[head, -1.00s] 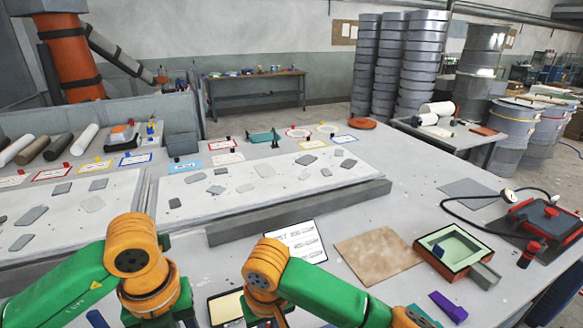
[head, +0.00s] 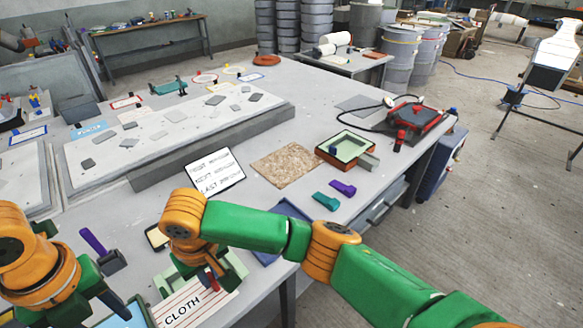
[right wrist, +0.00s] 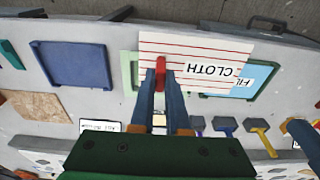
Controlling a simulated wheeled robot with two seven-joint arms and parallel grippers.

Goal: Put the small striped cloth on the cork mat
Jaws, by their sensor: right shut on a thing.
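The small striped cloth (head: 182,309) is a white sheet with red stripes and the word CLOTH, low in the head view. In the right wrist view the cloth (right wrist: 195,48) spreads around my fingertips, over part of a green tray and the edge of a teal one. My right gripper (right wrist: 162,72) is shut on a red tab at the cloth; whether the cloth is clear of the table I cannot tell. The cork mat (head: 287,165), brown, speckled and bare, lies mid-table, and shows at left in the wrist view (right wrist: 36,106). My left gripper (head: 113,303) is partly cut off at lower left.
A white text card (head: 216,172) lies left of the mat. A green-lined box (head: 346,148) stands right of it, with purple (head: 342,188) and teal (head: 326,202) tools nearer me. A blue tray (head: 268,258) lies partly behind my right arm. A long grey bar edges the stone slab behind.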

